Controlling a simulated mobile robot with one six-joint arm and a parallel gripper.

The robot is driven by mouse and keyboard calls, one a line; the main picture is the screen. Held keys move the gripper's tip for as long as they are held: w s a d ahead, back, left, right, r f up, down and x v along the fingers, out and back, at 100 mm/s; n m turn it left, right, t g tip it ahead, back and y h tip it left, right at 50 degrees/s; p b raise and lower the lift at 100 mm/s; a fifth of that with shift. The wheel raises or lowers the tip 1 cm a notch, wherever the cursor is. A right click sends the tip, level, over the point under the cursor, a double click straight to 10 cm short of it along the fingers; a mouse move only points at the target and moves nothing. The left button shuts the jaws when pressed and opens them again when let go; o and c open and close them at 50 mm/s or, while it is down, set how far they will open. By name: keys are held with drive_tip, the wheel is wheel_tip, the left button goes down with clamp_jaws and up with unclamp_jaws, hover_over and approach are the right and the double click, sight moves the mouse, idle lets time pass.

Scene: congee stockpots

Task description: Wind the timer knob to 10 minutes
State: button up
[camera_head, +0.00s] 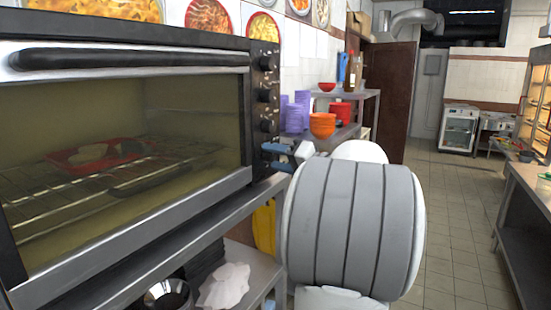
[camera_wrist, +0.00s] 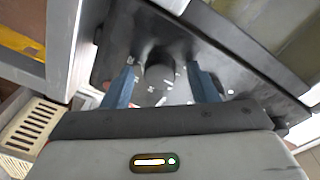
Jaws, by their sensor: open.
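A black oven (camera_head: 125,58) with a glass door has a column of black knobs on its right-hand panel. Three knobs show in the head view: an upper one (camera_head: 266,62), a middle one (camera_head: 265,95) and a lower one (camera_head: 266,125). My gripper (camera_head: 268,156) is at the panel just below the lowest visible knob. In the wrist view a round black knob (camera_wrist: 160,76) with small white marks around it lies between my two blue fingers. The fingers are open, one on each side; I cannot tell whether they touch it. The marks are too small to read.
A red tray (camera_head: 85,155) with food shows behind the oven glass. Purple cups (camera_head: 296,115) and orange bowls (camera_head: 322,125) stand on a shelf behind my gripper. A metal counter (camera_head: 535,190) is at the right; the tiled floor (camera_head: 455,220) between is clear.

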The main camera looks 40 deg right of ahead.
drive_tip(key=shift+c, duration=0.2)
drive_tip(key=shift+a, duration=0.1)
drive_tip(key=c, duration=0.9)
drive_tip(key=shift+c, duration=0.2)
drive_tip(key=m, duration=0.3)
drive_tip(key=shift+r+m, duration=0.1)
drive_tip(key=shift+m, duration=0.2)
drive_tip(key=m+p, duration=0.2)
drive_tip(key=m, duration=0.2)
drive_tip(key=shift+r+g, duration=0.2)
drive_tip(key=shift+g, duration=0.2)
drive_tip(key=shift+d+m+g+y+p, duration=0.1)
drive_tip(key=shift+m+g+y+p, duration=0.1)
drive_tip(key=shift+m+p, duration=1.5)
drive_tip(key=shift+d+m+g+y+p, duration=0.1)
drive_tip(key=shift+m+g+y+p, duration=0.1)
drive_tip(key=shift+m+p, duration=1.45)
drive_tip(key=shift+f+m, duration=0.15)
drive_tip(key=shift+m, duration=0.4)
